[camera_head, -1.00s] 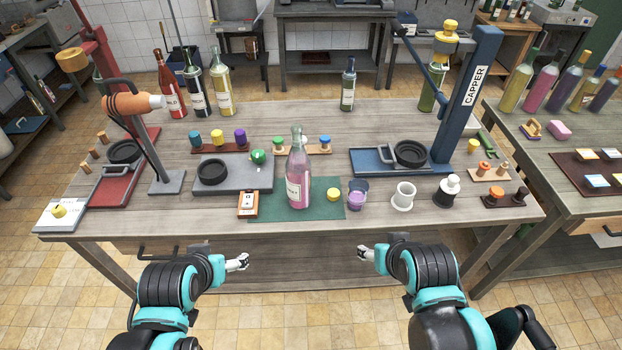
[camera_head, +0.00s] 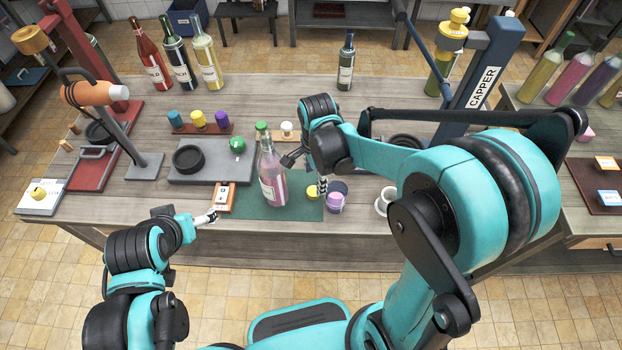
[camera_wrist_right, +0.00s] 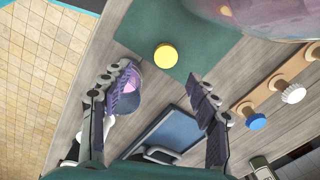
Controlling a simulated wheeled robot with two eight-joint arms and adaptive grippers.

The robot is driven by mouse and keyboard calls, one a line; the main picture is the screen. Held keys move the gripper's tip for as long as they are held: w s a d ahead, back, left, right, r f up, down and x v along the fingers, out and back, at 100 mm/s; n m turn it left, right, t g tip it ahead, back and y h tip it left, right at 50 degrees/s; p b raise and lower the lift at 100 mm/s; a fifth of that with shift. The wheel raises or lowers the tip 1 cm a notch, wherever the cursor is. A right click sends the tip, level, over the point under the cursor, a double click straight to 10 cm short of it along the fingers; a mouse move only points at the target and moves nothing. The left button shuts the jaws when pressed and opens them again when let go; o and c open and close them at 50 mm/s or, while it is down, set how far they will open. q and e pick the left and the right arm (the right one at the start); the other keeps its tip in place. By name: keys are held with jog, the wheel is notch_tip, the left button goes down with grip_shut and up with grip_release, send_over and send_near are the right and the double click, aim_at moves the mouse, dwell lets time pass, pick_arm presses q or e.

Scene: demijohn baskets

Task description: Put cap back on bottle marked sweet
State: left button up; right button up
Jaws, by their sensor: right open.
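A clear bottle of pink liquid (camera_head: 270,180) stands upright on the green mat (camera_head: 240,206); its label is too small to read. A green cap (camera_head: 262,127) shows just behind its neck, apparently on the peg rack. A round yellow cap (camera_head: 312,191) lies on the mat right of the bottle. My right gripper (camera_head: 306,172) is open and empty above the mat, beside the bottle. In the right wrist view the yellow cap (camera_wrist_right: 166,57) lies beyond and between the fingertips (camera_wrist_right: 158,77). My left gripper (camera_head: 209,217) is near the bench's front edge, too small to judge.
A cup with purple contents (camera_head: 336,201) stands right of the yellow cap. A wooden block (camera_head: 225,197) is left of the bottle. A grey tray with a black ring (camera_head: 188,160) is behind left. The blue capper (camera_head: 484,75) stands at the back right. My right arm hides much of the bench's right side.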

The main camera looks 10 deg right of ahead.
aim_at(313, 191)
jog(key=shift+w+f, duration=0.15)
jog(key=shift+w, duration=0.1)
jog(key=shift+w+f, duration=0.15)
jog(key=shift+w, duration=0.3)
jog(key=shift+s, duration=0.25)
notch_tip(313, 191, down, 2)
jog(key=shift+w+f+b, duration=0.15)
jog(key=shift+f+b, duration=0.1)
jog(key=shift+b, duration=0.2)
pick_arm(q)
jog(key=shift+w+f, duration=0.35)
jog(key=shift+f, duration=0.05)
pick_arm(e)
notch_tip(313, 191, down, 5)
jog(key=shift+f+b, duration=0.1)
jog(key=shift+b, duration=0.9)
pick_arm(q)
notch_tip(313, 191, down, 2)
